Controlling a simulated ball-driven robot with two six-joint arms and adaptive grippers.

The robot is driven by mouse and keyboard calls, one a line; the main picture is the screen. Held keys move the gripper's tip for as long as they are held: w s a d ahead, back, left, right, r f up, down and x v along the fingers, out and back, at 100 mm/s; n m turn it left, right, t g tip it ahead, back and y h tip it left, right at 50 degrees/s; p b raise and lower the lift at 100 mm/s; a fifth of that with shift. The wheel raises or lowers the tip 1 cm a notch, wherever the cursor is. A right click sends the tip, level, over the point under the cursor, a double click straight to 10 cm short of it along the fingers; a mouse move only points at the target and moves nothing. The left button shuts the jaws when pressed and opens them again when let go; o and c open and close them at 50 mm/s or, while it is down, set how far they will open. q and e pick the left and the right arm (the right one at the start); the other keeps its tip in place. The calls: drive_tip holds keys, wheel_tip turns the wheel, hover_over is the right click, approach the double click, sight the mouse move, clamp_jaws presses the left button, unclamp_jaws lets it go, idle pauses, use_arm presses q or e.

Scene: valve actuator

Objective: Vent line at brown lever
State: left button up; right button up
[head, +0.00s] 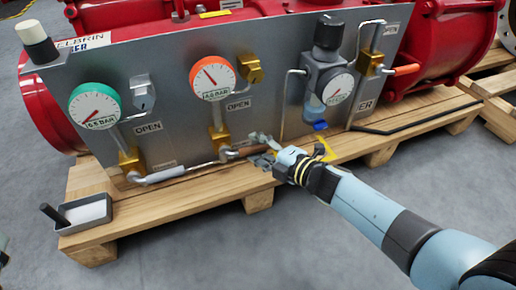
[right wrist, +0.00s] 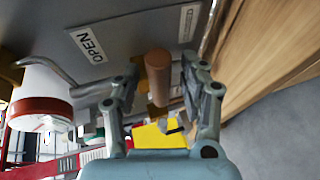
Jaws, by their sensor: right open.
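The brown lever (head: 247,151) sits low on the grey panel, right of the lower middle valve fittings. In the right wrist view its rounded brown handle (right wrist: 158,66) lies between my right gripper's two fingers. My right gripper (head: 262,150) is open at the lever, with its arm coming in from the lower right. In the right wrist view the open fingers (right wrist: 155,82) stand on either side of the handle; I cannot tell whether either touches it. The fingers partly hide the lever in the head view. My left gripper does not show.
The grey panel (head: 290,60) carries a green-rimmed gauge (head: 95,106), a red-rimmed gauge (head: 212,78) and a regulator (head: 322,75). A grey lever (head: 162,175) is lower left, an orange-tipped one (head: 405,70) upper right. A small tray (head: 80,222) sits on the wooden pallet.

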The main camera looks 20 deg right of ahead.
drive_tip(key=shift+w+a+f, duration=0.1)
drive_tip(key=shift+w+a, duration=0.05)
drive_tip(key=shift+w, duration=0.1)
clamp_jaws()
idle(0.5)
